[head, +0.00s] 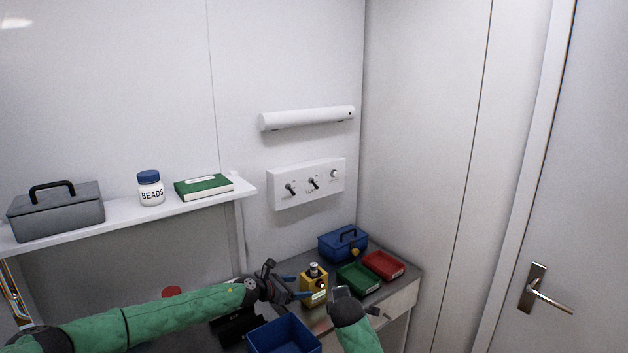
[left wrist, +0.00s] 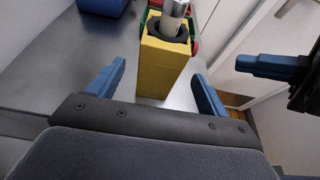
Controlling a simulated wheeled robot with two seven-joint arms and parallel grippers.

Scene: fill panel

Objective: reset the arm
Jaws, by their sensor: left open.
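My left gripper (head: 298,287) is open, its two blue fingers apart and empty. In the left wrist view the left gripper (left wrist: 158,74) faces a yellow box (left wrist: 162,66) with a silver cylinder (left wrist: 174,17) in its dark round top. The yellow box also shows in the head view (head: 308,282), standing on the grey worktop just right of the left fingers. A gap to the box cannot be judged surely. My right gripper (head: 341,292) is right of the yellow box; its blue finger shows at the right of the left wrist view (left wrist: 266,66). Its opening is unclear.
A blue bin (head: 283,337) is in front. A shelf (head: 220,196) and a wall switch panel (head: 306,184) are above.

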